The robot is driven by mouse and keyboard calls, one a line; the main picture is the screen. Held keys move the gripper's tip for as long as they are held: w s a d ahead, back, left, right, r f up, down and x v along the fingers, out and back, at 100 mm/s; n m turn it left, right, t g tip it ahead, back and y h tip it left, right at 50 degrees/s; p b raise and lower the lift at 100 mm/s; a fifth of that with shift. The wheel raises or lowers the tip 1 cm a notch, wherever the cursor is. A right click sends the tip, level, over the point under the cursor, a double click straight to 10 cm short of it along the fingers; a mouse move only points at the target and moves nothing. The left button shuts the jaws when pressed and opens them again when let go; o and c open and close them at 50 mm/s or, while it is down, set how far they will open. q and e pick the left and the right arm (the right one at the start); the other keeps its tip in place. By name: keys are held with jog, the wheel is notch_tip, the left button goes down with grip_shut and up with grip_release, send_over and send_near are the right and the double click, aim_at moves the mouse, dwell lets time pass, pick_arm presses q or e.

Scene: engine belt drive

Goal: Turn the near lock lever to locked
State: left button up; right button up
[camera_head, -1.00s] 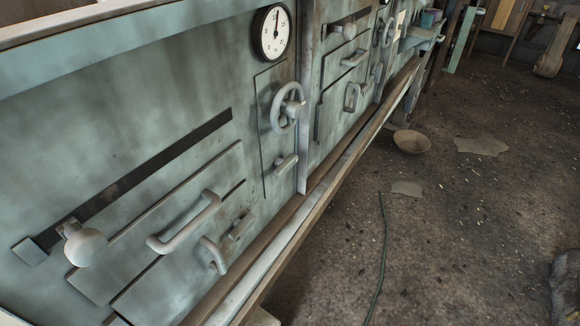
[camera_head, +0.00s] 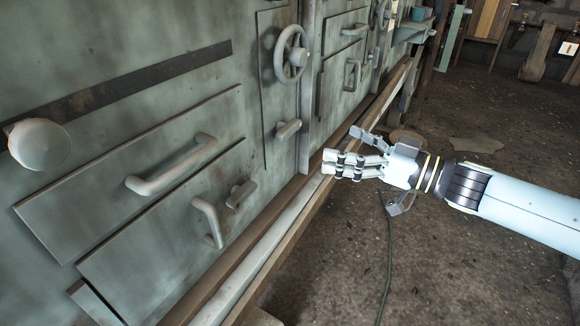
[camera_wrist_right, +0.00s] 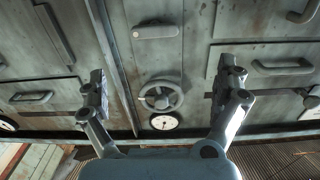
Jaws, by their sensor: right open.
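A small grey lever (camera_head: 287,129) sits on the panel below the handwheel, its bar lying nearly level along the panel. It also shows in the wrist view as a level bar (camera_wrist_right: 155,31). Another small lever (camera_head: 240,194) sits on the lower panel beside a drawer handle; I cannot tell from its look which is the lock lever. My right gripper (camera_head: 340,148) is open and empty, in front of the cabinet ledge and apart from both levers. In the wrist view its fingers (camera_wrist_right: 165,78) are spread wide with the handwheel seen between them. My left gripper is out of view.
The handwheel (camera_head: 291,54) stands out from the panel above the lever. A round knob (camera_head: 39,144) and bar handles (camera_head: 173,165) project at left. A wooden ledge (camera_head: 290,240) runs along the cabinet's foot. A green hose (camera_head: 388,260) lies on the open floor.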

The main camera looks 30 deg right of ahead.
aim_at(293, 131)
jog(key=shift+n, duration=0.3)
jog(key=x, duration=0.3)
jog(key=b+x, duration=0.1)
jog(key=x, duration=0.3)
jog(key=f+b+x, duration=0.1)
jog(key=x, duration=0.3)
jog(key=shift+w+d, duration=0.2)
jog(key=shift+d, duration=0.2)
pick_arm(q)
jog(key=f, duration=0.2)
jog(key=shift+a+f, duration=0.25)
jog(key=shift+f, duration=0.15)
pick_arm(e)
jog(key=shift+f, duration=0.1)
jog(key=c, duration=1.2)
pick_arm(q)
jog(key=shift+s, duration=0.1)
